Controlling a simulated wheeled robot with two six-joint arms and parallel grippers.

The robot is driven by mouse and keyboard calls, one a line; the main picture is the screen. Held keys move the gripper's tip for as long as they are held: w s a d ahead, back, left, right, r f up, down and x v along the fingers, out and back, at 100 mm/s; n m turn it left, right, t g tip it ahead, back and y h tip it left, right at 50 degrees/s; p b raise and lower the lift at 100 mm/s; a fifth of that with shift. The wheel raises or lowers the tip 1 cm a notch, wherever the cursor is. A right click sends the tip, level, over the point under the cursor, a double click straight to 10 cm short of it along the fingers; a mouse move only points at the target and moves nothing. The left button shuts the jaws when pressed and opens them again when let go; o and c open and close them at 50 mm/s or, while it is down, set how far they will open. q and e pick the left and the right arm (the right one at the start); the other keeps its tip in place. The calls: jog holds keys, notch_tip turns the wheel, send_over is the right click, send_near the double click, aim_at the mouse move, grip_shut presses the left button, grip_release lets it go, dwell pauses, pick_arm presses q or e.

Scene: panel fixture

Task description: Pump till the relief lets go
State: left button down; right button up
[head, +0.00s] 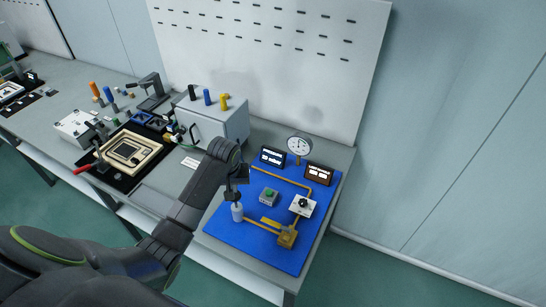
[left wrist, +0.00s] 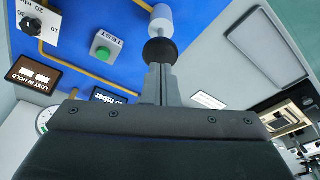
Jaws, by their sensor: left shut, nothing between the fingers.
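The hand pump (head: 237,213), a pale cylinder, stands at the front left of the blue panel board (head: 225,229). In the left wrist view, its black ball knob (left wrist: 160,51) tops the white pump body (left wrist: 162,20). My left gripper (head: 238,195) is over the pump. Its closed fingers (left wrist: 161,70) end at the knob, with nothing between them; whether they touch it I cannot tell. A brass block (head: 287,237) joins the yellow piping. A round gauge (head: 299,145) stands at the back; its reading is too small to tell. My right gripper is not in view.
A green TEST button (head: 268,196) and a white dial plate with a black knob (head: 304,205) are on the board. Two displays (head: 272,156) (head: 318,173) stand behind. A grey box (head: 215,120) and other fixtures are to the left.

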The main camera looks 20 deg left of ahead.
pick_arm(q)
jog(key=shift+r, duration=0.1)
dwell(0.3)
jog(key=shift+w+a+v, duration=0.1)
jog(key=shift+w+v, duration=0.15)
jog(key=shift+v, duration=0.95)
jog(key=shift+w+a+v, duration=0.1)
jog(key=shift+w+v, duration=0.1)
jog(key=shift+v, duration=1)
jog(key=shift+r, duration=0.1)
